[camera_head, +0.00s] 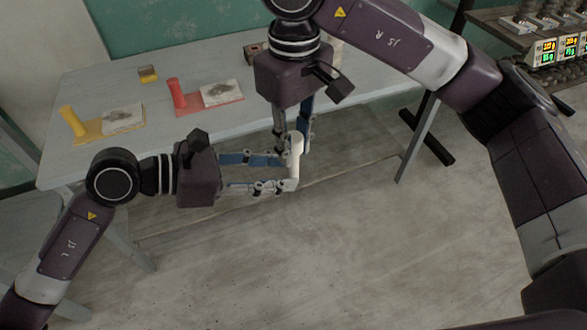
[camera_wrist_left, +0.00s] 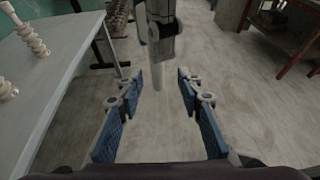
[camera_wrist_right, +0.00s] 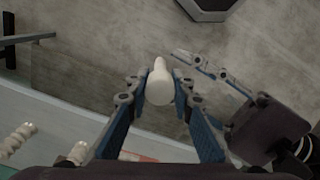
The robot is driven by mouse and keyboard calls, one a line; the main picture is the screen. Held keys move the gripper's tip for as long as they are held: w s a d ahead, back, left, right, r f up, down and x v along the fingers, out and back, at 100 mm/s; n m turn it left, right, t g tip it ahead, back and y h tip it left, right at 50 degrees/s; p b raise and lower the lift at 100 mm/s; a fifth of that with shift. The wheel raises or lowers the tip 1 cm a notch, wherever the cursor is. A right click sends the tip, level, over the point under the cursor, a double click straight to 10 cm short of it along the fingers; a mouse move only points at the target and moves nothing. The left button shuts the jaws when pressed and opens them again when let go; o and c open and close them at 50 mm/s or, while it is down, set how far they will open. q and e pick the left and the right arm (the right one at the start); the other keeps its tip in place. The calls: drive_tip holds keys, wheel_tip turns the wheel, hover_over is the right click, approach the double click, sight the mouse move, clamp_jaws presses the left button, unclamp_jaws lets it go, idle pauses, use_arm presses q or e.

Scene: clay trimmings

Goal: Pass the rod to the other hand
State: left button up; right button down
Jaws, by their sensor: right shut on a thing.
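The rod (camera_head: 296,170) is white and smooth, held roughly upright beyond the front edge of the table. My right gripper (camera_head: 292,142) comes down from above and is shut on its upper part. In the right wrist view the rod (camera_wrist_right: 160,88) sits end-on between the fingertips. My left gripper (camera_head: 283,172) reaches in from the left, open, with its fingers pointing at the lower part of the rod. In the left wrist view the rod (camera_wrist_left: 158,78) hangs between the open left fingertips, with a gap on both sides. The rod's top is partly hidden by the right fingers.
The grey table (camera_head: 215,138) bears a yellow stand (camera_head: 95,125) and a red stand (camera_head: 200,100), each with a pale slab, and a small yellow box (camera_head: 148,75). White ribbed pieces (camera_wrist_left: 32,38) show in the left wrist view. Open floor lies in front of the table.

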sight(290, 172)
use_arm(q)
drive_tip(key=shift+x, duration=2.05)
clamp_jaws()
use_arm(e)
drive_tip(key=c, duration=1.6)
unclamp_jaws()
drive_tip(key=shift+r, duration=0.1)
